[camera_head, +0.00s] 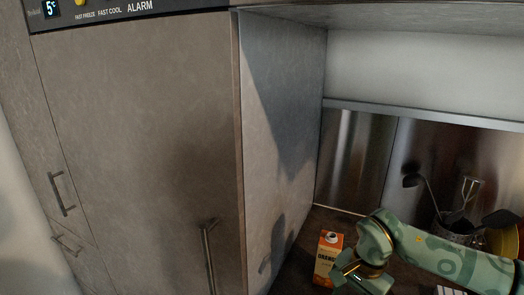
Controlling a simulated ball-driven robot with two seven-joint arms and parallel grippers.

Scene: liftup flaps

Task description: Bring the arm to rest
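My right arm comes in from the right, over the counter. Its green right gripper (354,277) is low in the picture, just right of an orange juice carton (327,261) and partly in front of it. I cannot tell whether the two touch. The fingers are partly cut off and too unclear to show whether they are open or shut. My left gripper is not in view.
A tall grey cabinet (145,130) with bar handles fills the left and middle. An appliance panel (110,10) tops it. A utensil holder (456,232) stands behind my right arm, before a steel backsplash (355,155). A pale wall is above.

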